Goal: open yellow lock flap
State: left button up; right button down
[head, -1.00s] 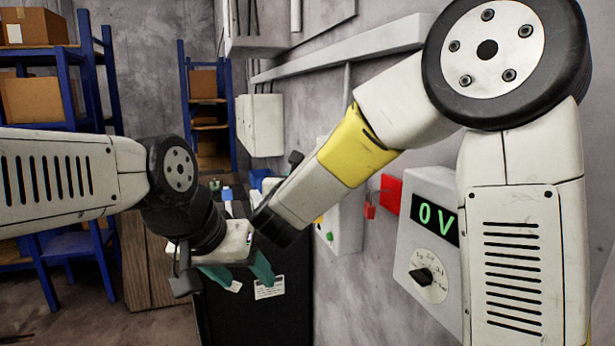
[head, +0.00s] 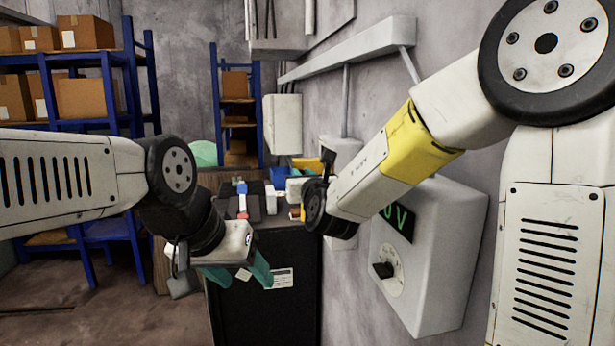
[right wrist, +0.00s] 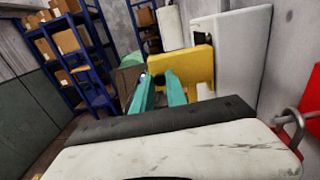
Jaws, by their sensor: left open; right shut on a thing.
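The yellow lock flap (right wrist: 197,66) is in the middle of the right wrist view, in front of a white wall box (right wrist: 228,45). My right gripper (right wrist: 160,80) has its teal fingers shut at the flap's left edge. In the head view a yellow piece (head: 310,164) shows beside the white box (head: 342,152), partly behind my right wrist, which hides the right fingers there. How far the flap stands from the box is hard to tell. My left gripper (head: 238,276) is open and empty, in front of the dark cabinet.
A dark cabinet (head: 265,315) carries several small items and a blue bin (head: 281,175). A grey meter box (head: 440,260) is on the right wall, close to my right arm. A red part (right wrist: 300,125) with a metal loop is at the right wrist view's right edge. Blue shelves (head: 130,80) stand left.

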jog(key=c, duration=1.3)
grip_release()
jog(key=shift+c, duration=0.2)
jog(key=v, duration=0.7)
jog(key=shift+s, duration=0.4)
jog(key=shift+d, duration=0.15)
